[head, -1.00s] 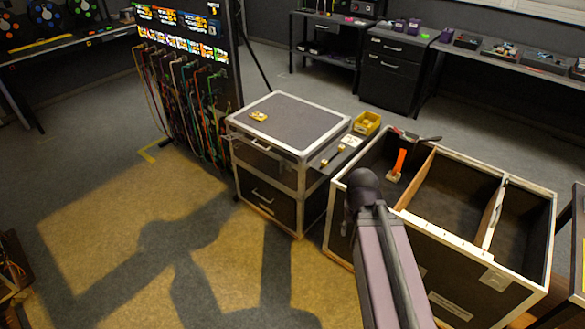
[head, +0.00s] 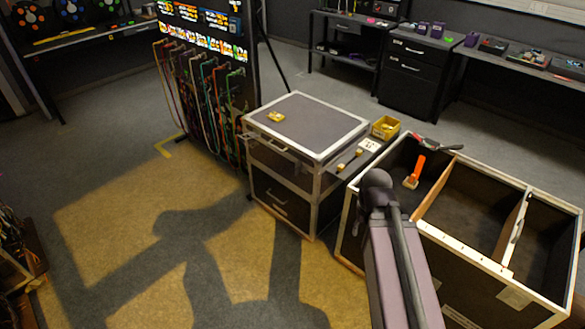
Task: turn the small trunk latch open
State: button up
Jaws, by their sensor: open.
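The small trunk (head: 320,128) stands mid-picture, dark with silver edging, its lid down. A small silver fitting (head: 279,147) shows on its front below the lid edge. It may be the latch, but it is too small to tell whether it is turned. My arm rises from the bottom edge in front of the large open case, right of the small trunk. My gripper does not show.
A large open case (head: 522,279) with dividers and an orange-handled tool (head: 415,172) stands at right. A yellow bin (head: 385,128) sits behind the small trunk. A cable rack (head: 248,85) stands behind left.

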aim_at(298, 168)
jog(key=i, duration=0.9)
jog(key=z, duration=0.05)
